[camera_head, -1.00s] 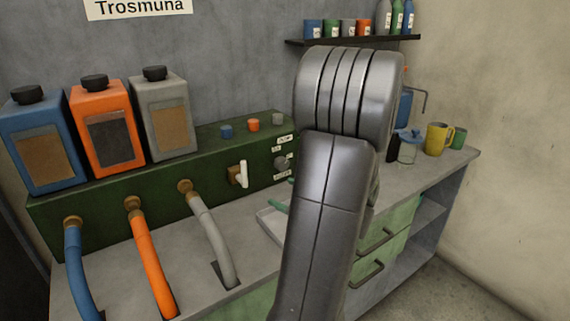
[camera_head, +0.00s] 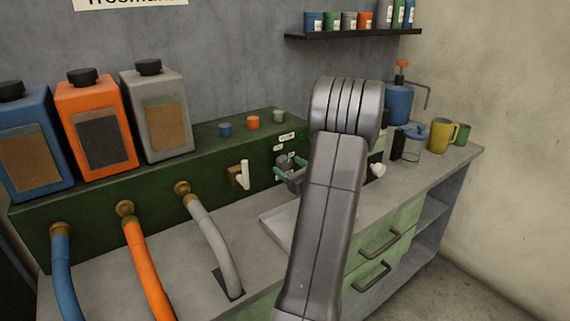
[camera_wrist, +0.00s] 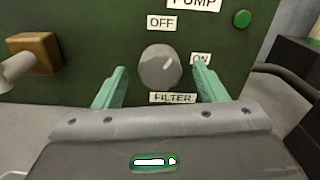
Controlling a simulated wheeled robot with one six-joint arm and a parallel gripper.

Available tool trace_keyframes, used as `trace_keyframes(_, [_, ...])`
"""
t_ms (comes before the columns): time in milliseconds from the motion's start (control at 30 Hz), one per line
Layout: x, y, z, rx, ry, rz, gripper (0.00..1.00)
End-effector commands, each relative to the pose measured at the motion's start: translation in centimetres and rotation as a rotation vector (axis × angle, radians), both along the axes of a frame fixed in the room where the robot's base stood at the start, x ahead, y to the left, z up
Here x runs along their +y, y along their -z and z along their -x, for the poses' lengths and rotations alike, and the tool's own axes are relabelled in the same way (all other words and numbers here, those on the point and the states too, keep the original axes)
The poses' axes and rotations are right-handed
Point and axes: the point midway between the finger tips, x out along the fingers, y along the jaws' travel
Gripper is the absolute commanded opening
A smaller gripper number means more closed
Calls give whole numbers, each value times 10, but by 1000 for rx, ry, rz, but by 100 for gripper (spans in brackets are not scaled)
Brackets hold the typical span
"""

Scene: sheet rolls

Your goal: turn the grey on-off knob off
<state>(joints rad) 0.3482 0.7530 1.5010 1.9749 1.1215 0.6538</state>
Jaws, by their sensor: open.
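The grey round knob (camera_wrist: 160,66) is on the dark green panel, in the middle of the wrist view. My gripper (camera_wrist: 160,82) is open, with one green finger on each side of the knob and gaps between. In the head view my gripper (camera_head: 291,172) is at the panel and partly covers the knob.
A brass valve with a white lever (camera_head: 244,174) is left of the knob; its brass block (camera_wrist: 35,52) shows in the wrist view. A green button (camera_wrist: 242,18) is at upper right. A pale tray (camera_head: 280,225) lies below; a blue pump bottle (camera_head: 398,103) stands right.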

Motion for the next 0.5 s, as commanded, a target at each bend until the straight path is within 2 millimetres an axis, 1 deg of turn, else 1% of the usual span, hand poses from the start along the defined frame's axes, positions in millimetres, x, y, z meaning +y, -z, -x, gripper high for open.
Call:
trace_keyframes(33, [6, 0, -6, 0, -3, 0, 65])
trace_keyframes(100, [10, 0, -13, -1, -2, 0, 65])
trace_keyframes(200, [15, 0, -20, 1, -1, -1, 65])
trace_keyframes(500, [17, 0, -23, 0, 0, 0, 65])
